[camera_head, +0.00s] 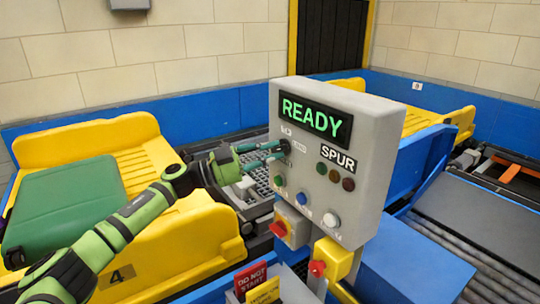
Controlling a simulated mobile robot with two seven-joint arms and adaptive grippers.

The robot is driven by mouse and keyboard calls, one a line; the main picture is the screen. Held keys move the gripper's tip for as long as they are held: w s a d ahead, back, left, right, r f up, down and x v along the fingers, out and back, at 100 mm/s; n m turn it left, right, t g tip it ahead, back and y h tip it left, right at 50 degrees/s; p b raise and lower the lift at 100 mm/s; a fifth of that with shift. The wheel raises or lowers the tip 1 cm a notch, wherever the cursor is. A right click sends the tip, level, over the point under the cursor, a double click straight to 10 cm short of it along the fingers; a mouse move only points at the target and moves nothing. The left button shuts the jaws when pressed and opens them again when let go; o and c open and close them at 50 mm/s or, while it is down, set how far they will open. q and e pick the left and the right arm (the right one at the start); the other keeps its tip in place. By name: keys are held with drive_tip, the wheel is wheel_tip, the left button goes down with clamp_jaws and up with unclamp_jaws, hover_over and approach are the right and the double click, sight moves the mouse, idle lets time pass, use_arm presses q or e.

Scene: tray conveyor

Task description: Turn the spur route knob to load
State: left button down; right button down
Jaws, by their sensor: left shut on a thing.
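A grey control box (372,130) stands in the middle of the camera_head view, with a lit READY display (312,117) and a SPUR label (338,160). The spur route knob (286,146) is a small dark part at the left of the panel, below the display. My left gripper (275,152) reaches in from the left and is shut on the knob. The fingers partly hide the knob, and I cannot tell which way it points. The small labels around it are too small to read. My right gripper is not in view.
Below the knob are green, blue and white buttons (303,199), three dark lamps (335,176) and red knobs (278,229). A yellow tray (190,250) carries a green suitcase (65,212) at left. Roller conveyor (465,250) lies at right. Signs (250,278) stand in front.

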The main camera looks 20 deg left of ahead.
use_arm(q)
drive_tip(key=shift+r, duration=0.25)
drive_tip(key=c, duration=1.3)
unclamp_jaws()
drive_tip(key=shift+o, duration=1)
drive_tip(key=shift+s+d, duration=0.1)
drive_tip(key=shift+s, duration=0.1)
drive_tip(key=shift+w+f, duration=0.15)
drive_tip(key=v, duration=1.2)
